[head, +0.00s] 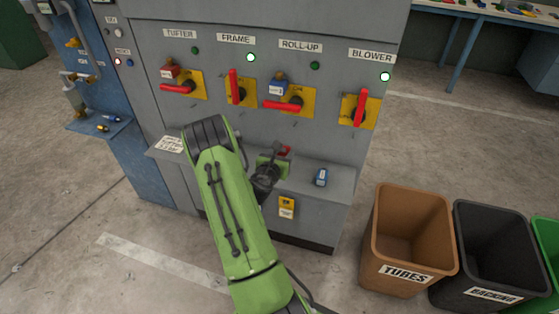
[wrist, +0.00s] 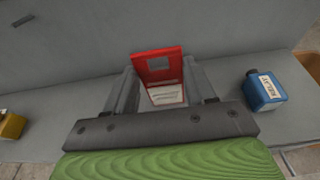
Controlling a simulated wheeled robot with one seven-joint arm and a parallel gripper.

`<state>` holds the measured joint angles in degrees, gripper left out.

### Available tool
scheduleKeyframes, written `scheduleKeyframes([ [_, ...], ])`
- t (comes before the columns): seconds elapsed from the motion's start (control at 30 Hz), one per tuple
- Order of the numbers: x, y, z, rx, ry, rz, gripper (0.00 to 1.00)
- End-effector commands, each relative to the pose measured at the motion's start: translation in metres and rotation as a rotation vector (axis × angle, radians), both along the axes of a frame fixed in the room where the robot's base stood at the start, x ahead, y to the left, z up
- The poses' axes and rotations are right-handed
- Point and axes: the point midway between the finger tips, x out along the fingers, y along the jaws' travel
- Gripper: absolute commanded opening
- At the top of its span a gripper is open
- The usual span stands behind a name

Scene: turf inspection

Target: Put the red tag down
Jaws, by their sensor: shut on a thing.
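The red tag (wrist: 159,66) has a white label on its lower part and stands between the two fingers of my gripper (wrist: 163,90) in the wrist view. My gripper is shut on it. In the head view my gripper (head: 274,165) is over the grey ledge (head: 338,170) at the foot of the panel, and only a small red part of the tag (head: 285,151) shows. I cannot tell whether the tag touches the ledge.
A blue padlock-like piece (head: 321,177) stands on the ledge to the right; its label shows in the wrist view (wrist: 264,91). Red switch handles, including the BLOWER one (head: 361,107), are above. Bins (head: 408,240) stand at right.

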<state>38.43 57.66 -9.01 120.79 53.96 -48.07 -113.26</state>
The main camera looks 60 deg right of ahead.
Motion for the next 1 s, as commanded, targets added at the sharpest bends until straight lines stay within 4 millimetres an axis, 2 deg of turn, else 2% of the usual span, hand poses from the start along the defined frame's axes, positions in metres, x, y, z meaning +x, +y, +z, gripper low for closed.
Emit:
scheduleKeyframes([
  [0.27,0.000,0.000,-0.002,0.002,-0.001,0.000,0.24],
  [0.3,0.000,0.000,-0.001,0.002,-0.002,-0.001,0.59],
  [0.43,0.000,0.000,-0.001,0.002,-0.002,-0.001,0.79],
  [0.77,0.000,0.001,0.004,0.002,-0.002,-0.001,0.80],
  [0.87,-0.001,0.018,0.006,0.004,0.006,0.005,0.80],
  [1.0,-0.006,0.055,0.017,0.004,0.008,0.010,0.80],
])
